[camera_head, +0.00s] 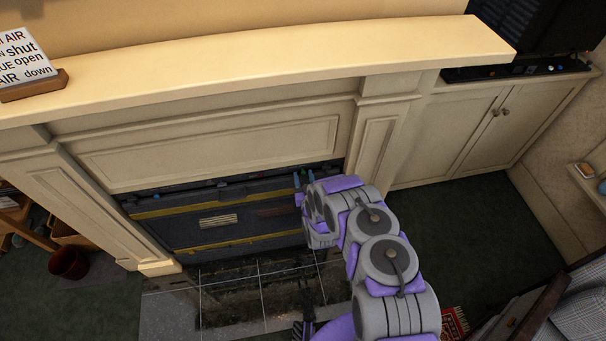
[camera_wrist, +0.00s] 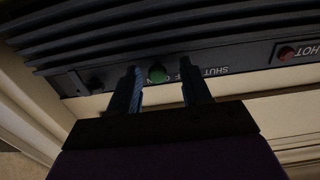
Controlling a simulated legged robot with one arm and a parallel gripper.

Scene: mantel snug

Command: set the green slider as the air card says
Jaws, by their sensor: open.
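The air card (camera_head: 20,52) stands on the mantel at the far left in the head view, cut off by the picture edge. Its visible words include "AIR", "shut", "UE open" and "AIR down"; "UE" is the end of a cut word. The green slider (camera_wrist: 157,73) is a small round knob on a dark strip in the wrist view. My gripper (camera_wrist: 161,82) is open, with one finger on each side of the slider and gaps between. In the head view my gripper (camera_head: 304,177) is at the top right of the fireplace unit. The slider is not discernible there.
Lettering including "SHUT" (camera_wrist: 213,71) is on the strip, partly hidden by a finger. A red knob (camera_wrist: 287,53) sits by "HOT" at the right. Dark louvres (camera_wrist: 130,30) run above. The mantel shelf (camera_head: 250,75) overhangs the fireplace unit (camera_head: 220,222).

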